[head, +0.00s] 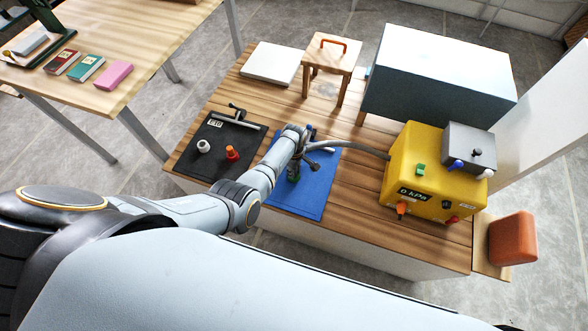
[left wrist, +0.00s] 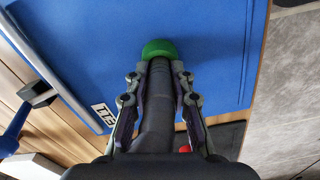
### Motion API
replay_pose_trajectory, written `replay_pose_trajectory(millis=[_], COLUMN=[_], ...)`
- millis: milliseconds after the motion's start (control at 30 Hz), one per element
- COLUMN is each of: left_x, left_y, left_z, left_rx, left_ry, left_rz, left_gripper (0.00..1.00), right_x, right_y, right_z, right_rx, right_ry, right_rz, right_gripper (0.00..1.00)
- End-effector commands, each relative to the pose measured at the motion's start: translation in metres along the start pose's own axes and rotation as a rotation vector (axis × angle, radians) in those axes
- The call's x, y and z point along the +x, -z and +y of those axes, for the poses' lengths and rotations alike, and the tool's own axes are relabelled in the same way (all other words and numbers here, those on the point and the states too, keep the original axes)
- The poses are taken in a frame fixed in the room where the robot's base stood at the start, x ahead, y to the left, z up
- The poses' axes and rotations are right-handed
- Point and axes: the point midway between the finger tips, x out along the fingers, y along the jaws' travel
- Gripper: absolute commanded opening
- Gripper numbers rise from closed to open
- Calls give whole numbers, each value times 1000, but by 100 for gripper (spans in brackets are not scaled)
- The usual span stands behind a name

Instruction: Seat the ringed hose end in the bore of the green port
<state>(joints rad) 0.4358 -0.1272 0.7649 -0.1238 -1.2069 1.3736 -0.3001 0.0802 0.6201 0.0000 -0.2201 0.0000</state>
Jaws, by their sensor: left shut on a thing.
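My left gripper (head: 299,157) is over the blue mat (head: 313,201) and shut on the grey hose (head: 352,146). In the left wrist view the gripper (left wrist: 158,85) has its fingers on either side of the dark hose (left wrist: 156,125). The hose end meets or overlaps the green port (left wrist: 159,47) in that view; I cannot tell whether it is inside the bore. In the head view the green port (head: 293,174) shows just below the gripper. My right gripper is not in view.
The hose runs to a yellow box (head: 408,143) with a pressure display. A small wooden stool (head: 330,62) and a large pale box (head: 437,85) stand behind.

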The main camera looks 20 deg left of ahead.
Motion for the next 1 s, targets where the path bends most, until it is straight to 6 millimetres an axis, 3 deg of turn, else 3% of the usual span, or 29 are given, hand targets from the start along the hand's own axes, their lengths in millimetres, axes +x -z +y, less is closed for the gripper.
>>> replay_pose_trajectory(millis=[100,133,333,733,867,1000], left_x=[4,4,3,-5,-25,-59], left_y=[0,0,0,0,0,0], left_z=[0,0,0,1,1,1], left_rx=[0,0,0,0,-1,-1], left_ry=[0,0,0,-2,-5,-5], left_rz=[0,0,0,0,0,0], left_gripper=[0,24,49,49,49,49], right_x=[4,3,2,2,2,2], right_y=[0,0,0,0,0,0], right_z=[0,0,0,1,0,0], right_rx=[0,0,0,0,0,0], right_ry=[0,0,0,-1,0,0], right_rz=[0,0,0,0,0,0], right_gripper=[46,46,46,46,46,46])
